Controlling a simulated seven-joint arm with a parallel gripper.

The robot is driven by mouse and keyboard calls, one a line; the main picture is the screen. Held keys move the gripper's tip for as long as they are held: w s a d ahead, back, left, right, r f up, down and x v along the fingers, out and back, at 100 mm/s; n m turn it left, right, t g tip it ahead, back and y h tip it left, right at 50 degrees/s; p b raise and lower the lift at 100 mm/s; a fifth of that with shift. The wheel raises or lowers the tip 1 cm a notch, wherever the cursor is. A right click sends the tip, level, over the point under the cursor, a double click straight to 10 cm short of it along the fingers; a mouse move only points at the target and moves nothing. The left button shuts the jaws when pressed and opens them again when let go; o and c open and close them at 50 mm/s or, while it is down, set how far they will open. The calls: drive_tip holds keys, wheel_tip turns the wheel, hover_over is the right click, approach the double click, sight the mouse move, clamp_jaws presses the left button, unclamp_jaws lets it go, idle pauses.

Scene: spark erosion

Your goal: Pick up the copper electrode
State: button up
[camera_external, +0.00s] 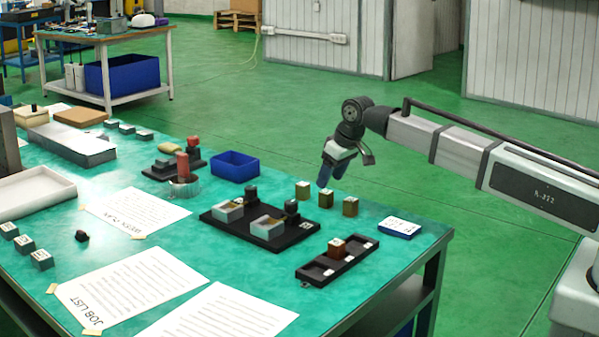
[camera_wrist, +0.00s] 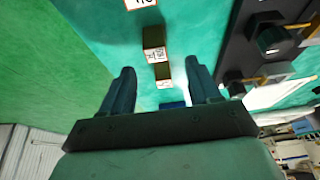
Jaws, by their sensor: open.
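A reddish-brown, copper-coloured block (camera_external: 337,247) with a pale label on top sits in one pocket of a black tray (camera_external: 312,274) near the table's right front. Three brass-toned labelled blocks stand in a row: left (camera_external: 302,190), middle (camera_external: 325,198) and right (camera_external: 350,206). A reddish cylinder (camera_external: 182,166) stands upright further back; I cannot tell for sure which piece is the copper electrode. My gripper (camera_external: 332,172) is open and empty, pointing down above the row. The wrist view shows two of the brass-toned blocks (camera_wrist: 154,42) ahead of and between my gripper's fingers (camera_wrist: 158,70).
A black fixture plate (camera_external: 262,236) with grey vises and dark knobs lies left of the row. A blue bin (camera_external: 235,166) stands behind it. A blue labelled block (camera_external: 398,228) lies near the right edge. Papers (camera_external: 128,285) cover the front left. Green tabletop is clear around the row.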

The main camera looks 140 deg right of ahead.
sight(327, 192)
drive_tip(key=shift+s+a+x, duration=0.1)
drive_tip(key=shift+s+x, duration=0.05)
drive_tip(key=shift+x, duration=1.1)
drive_tip(key=shift+s+a+x, duration=0.1)
drive_tip(key=shift+a+x, duration=0.05)
drive_tip(key=shift+x, duration=1.1)
drive_tip(key=shift+f, duration=0.1)
drive_tip(key=shift+c, duration=0.3)
clamp_jaws()
